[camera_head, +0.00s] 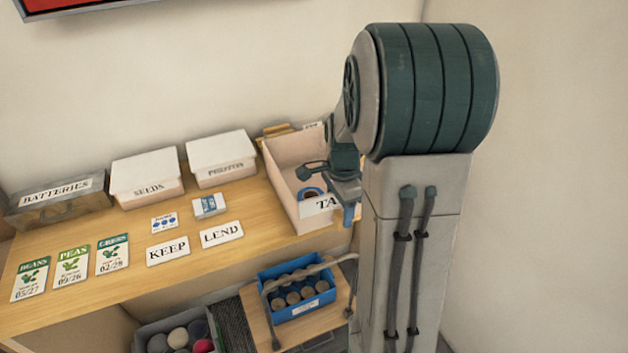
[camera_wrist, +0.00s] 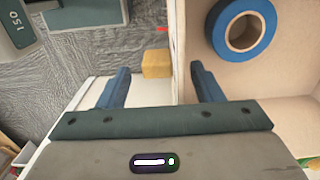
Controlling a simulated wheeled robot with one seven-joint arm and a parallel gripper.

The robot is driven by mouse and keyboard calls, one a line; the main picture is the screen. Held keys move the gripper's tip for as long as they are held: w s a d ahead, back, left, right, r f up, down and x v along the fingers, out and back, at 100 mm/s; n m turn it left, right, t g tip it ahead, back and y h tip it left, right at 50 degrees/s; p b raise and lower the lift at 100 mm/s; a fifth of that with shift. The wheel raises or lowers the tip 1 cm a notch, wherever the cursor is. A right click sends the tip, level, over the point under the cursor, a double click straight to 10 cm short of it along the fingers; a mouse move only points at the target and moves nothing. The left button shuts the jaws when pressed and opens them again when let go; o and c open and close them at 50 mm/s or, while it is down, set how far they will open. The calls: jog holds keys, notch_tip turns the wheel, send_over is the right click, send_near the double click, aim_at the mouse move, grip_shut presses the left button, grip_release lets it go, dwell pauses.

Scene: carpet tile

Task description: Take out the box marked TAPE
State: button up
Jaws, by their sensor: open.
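The open cream box marked TAPE (camera_head: 283,184) stands at the right end of the wooden table; its label reads "TA", the rest hidden behind my arm. A blue roll of tape (camera_head: 312,193) lies inside it, also clear in the wrist view (camera_wrist: 243,33). My gripper (camera_wrist: 159,76) is open and empty at the box's right side. In the wrist view the box wall (camera_wrist: 177,45) appears between the two blue fingers, closer to the right one; I cannot tell whether they touch it. In the head view the gripper (camera_head: 346,197) is partly hidden by my arm.
Lidded boxes marked SEEDS (camera_head: 147,189) and a white neighbour (camera_head: 222,172), plus a BATTERIES box (camera_head: 58,210), line the table's back. KEEP (camera_head: 168,250) and LEND (camera_head: 222,235) cards lie in front. A blue crate of jars (camera_head: 268,273) stands lower. A yellow block (camera_wrist: 156,64) lies outside the box.

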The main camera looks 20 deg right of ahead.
jog(key=shift+f, duration=0.75)
jog(key=c, duration=1.2)
jog(key=shift+o, duration=0.2)
jog(key=shift+r, duration=0.1)
